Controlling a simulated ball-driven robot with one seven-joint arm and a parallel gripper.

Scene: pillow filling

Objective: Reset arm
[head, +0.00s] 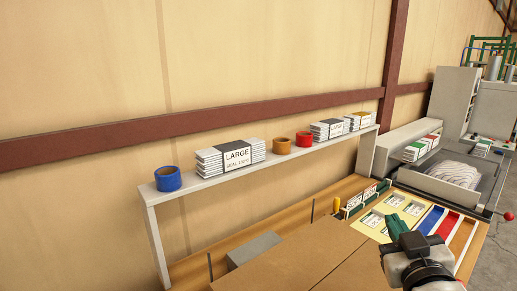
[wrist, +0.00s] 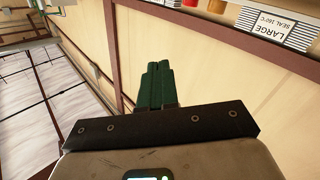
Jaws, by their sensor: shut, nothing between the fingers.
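My gripper (head: 393,222) shows at the lower right of the head view, raised above the workbench (head: 305,262). Its green fingers are together with nothing between them. In the wrist view the green fingers (wrist: 159,85) point up the picture toward the tan wall, side by side and touching. The gripper is apart from the shelf and the items on it.
A white shelf (head: 165,198) carries a blue tape roll (head: 168,179), orange and red rolls, and stacks labelled LARGE (head: 238,156). Cards, coloured trays (head: 447,225) and a yellow cylinder (head: 336,204) are on the bench. A machine with white filling (head: 455,172) stands at right.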

